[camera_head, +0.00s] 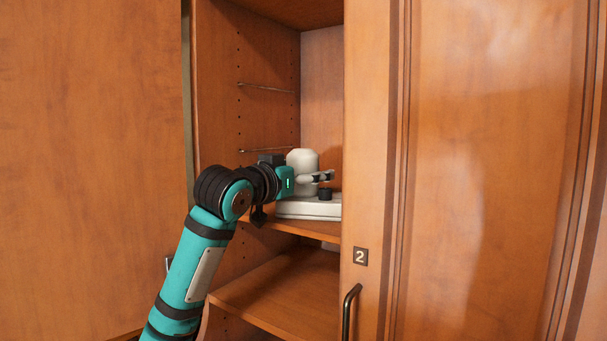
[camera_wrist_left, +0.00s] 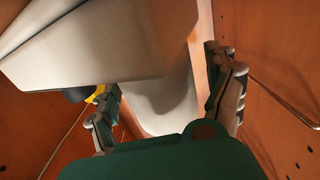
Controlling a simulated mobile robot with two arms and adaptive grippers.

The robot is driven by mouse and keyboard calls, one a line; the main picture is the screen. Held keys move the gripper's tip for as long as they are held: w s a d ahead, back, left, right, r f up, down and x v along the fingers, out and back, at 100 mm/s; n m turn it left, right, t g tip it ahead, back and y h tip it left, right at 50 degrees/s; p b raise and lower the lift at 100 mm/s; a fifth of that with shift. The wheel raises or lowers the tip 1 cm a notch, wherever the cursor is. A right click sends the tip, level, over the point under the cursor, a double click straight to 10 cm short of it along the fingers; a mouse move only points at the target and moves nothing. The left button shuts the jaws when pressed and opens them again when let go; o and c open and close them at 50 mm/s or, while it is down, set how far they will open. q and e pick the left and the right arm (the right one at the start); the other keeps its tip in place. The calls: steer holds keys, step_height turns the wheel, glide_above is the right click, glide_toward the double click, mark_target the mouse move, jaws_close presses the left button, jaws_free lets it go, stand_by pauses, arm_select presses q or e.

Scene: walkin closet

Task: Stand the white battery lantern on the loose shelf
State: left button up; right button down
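A white rounded-top cylinder, which looks like the lantern (camera_head: 302,160), stands upright inside the open cabinet bay in the head view. My left gripper (camera_head: 322,178) is in front of it, fingers pointing right. In the left wrist view the white body (camera_wrist_left: 165,105) lies between the two spread fingers of the left gripper (camera_wrist_left: 168,100); I see a gap at the right finger, and cannot tell about contact at the left one. The cabinet has an upper shelf (camera_head: 290,226) and a lower shelf (camera_head: 280,290); I cannot tell which is loose. My right gripper is out of view.
A flat white object (camera_head: 310,208) with a dark knob (camera_head: 325,193) sits on the upper shelf, close by the gripper. Wire supports (camera_head: 265,150) line the side panel. The door marked 2 (camera_head: 375,150) covers the bay's right side. The lower shelf's visible part is clear.

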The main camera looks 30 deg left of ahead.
arm_select(q)
steer(key=shift+r, duration=0.2)
steer(key=s+a+b, duration=0.1)
steer(key=s+b, duration=0.2)
steer(key=s, duration=0.9)
steer(key=shift+b, duration=0.4)
steer(key=shift+a+f, duration=0.1)
steer(key=shift+f, duration=0.05)
